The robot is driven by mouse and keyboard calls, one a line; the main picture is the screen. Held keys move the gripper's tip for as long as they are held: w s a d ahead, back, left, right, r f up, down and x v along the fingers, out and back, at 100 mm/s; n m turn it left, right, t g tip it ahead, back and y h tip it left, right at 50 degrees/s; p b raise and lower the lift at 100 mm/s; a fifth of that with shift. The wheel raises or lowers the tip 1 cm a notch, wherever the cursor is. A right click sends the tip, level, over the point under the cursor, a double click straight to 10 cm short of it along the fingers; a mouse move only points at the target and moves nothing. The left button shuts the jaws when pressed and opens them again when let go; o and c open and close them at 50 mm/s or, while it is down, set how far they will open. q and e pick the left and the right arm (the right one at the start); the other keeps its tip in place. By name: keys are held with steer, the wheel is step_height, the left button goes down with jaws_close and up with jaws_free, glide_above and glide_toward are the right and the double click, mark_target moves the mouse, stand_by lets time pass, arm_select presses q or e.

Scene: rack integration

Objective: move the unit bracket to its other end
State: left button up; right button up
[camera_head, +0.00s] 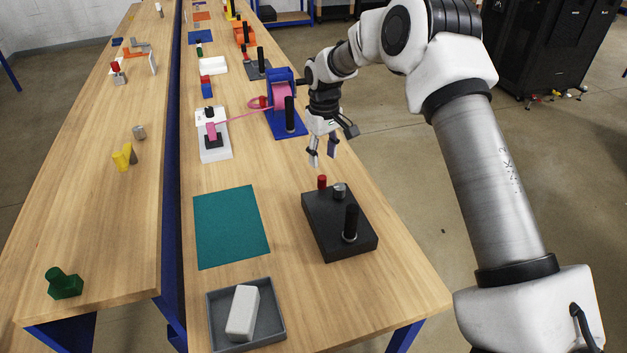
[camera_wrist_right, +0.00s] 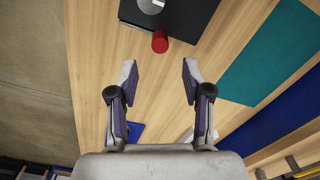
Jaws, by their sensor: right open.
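A black block (camera_head: 338,237) lies at the near right of the right-hand table. It carries a red cylinder (camera_head: 322,182), a silver knob (camera_head: 340,190) and an upright black handle (camera_head: 351,222). I cannot tell which thing is the unit bracket. My right gripper (camera_head: 322,161) hangs above the table just beyond the block, fingers down, open and empty. In the right wrist view my gripper (camera_wrist_right: 158,76) has its fingers apart over bare wood. The red cylinder (camera_wrist_right: 160,42) is ahead of the fingertips, apart from them, by the black block (camera_wrist_right: 190,14). My left gripper is not in view.
A teal mat (camera_head: 231,226) lies left of the block. A grey tray (camera_head: 276,322) with a white block (camera_head: 242,312) is nearer. A blue stand with a pink spool (camera_head: 281,97) and a white device (camera_head: 214,153) stand farther back. Bare wood lies between.

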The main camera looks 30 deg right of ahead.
mark_target(322, 177)
steer(key=shift+f, duration=0.4)
step_height(322, 177, down, 7)
steer(key=shift+f+p, duration=0.2)
steer(key=shift+p, duration=0.6)
jaws_close()
